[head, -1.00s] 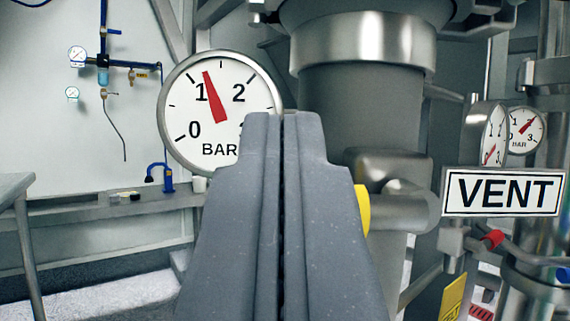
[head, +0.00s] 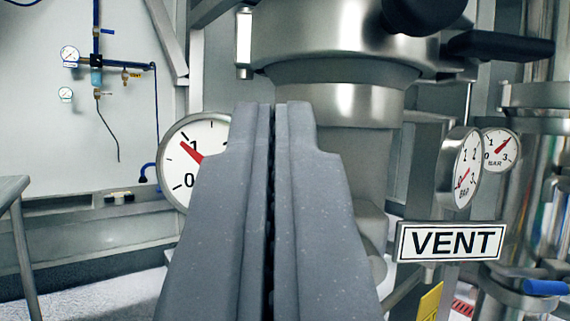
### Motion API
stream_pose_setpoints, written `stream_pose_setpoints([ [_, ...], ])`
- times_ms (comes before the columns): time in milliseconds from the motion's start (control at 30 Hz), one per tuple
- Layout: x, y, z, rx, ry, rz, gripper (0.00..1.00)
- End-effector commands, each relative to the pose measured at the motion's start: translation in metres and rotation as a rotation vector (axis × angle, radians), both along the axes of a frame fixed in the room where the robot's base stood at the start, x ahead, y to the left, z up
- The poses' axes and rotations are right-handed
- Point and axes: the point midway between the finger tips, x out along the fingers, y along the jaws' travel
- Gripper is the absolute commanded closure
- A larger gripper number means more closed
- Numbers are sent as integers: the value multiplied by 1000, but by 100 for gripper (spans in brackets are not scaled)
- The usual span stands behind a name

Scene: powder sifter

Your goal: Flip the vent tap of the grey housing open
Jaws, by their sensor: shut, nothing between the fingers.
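My gripper (head: 270,106) is shut and empty, its grey fingers upright in the middle of the head view. A white VENT sign (head: 450,241) with a black border is at the right, apart from the gripper. The grey metal housing (head: 338,105) stands behind the fingertips, and my fingers hide part of its lower body. No tap handle shows clearly at the VENT sign. A blue handle (head: 545,287) lies below and right of the sign; I cannot tell what it belongs to.
A large BAR gauge (head: 178,165) is partly hidden behind my left finger. Two smaller gauges (head: 466,172) (head: 501,150) stand above the sign. A black handle (head: 500,46) juts out at the upper right. Blue piping (head: 96,55) runs on the left wall.

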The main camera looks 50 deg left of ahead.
Motion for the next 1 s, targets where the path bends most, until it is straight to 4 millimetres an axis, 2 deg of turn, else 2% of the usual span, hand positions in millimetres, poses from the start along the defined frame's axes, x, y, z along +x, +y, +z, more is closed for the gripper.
stream_pose_setpoints([
  [600,-44,-53,-45,-3,7,-3,100],
  [1000,-52,-62,-50,0,1,-3,100],
])
